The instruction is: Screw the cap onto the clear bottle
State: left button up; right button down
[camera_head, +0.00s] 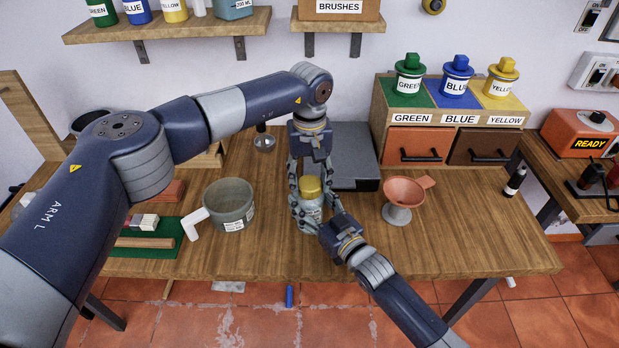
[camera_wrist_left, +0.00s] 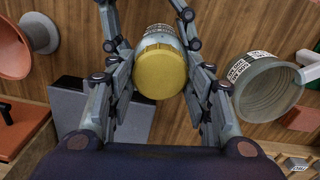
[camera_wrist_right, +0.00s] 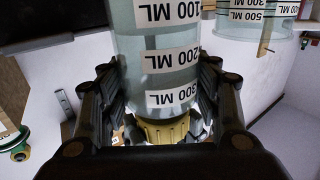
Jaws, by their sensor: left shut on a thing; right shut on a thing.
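The clear bottle (camera_head: 308,214) stands upright near the middle of the bench. In the right wrist view the bottle (camera_wrist_right: 165,55) shows its ML labels. The yellow cap (camera_head: 310,187) is on top of the bottle's mouth, and it also shows in the left wrist view (camera_wrist_left: 161,73). I cannot tell how tightly it sits. My left gripper (camera_head: 308,184) comes down from above and is shut on the cap. My right gripper (camera_head: 313,216) reaches in from the front right and is shut around the bottle's body. The fingers partly hide the bottle.
A grey tub (camera_head: 229,205) stands to the left, and an orange funnel (camera_head: 404,192) stands to the right. A dark flat box (camera_head: 353,157) lies behind. A drawer unit (camera_head: 445,115) with paint tins stands at the back right. The bench front right is clear.

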pick_arm(q)
jog(key=m, duration=0.3)
jog(key=shift+m, duration=0.4)
jog(key=m, duration=0.4)
jog(key=shift+w+m, duration=0.1)
jog(key=shift+m, duration=0.3)
jog(key=o, duration=0.9)
jog(key=shift+c, duration=0.2)
jog(key=shift+r, duration=2.25)
jog(key=shift+c, duration=0.3)
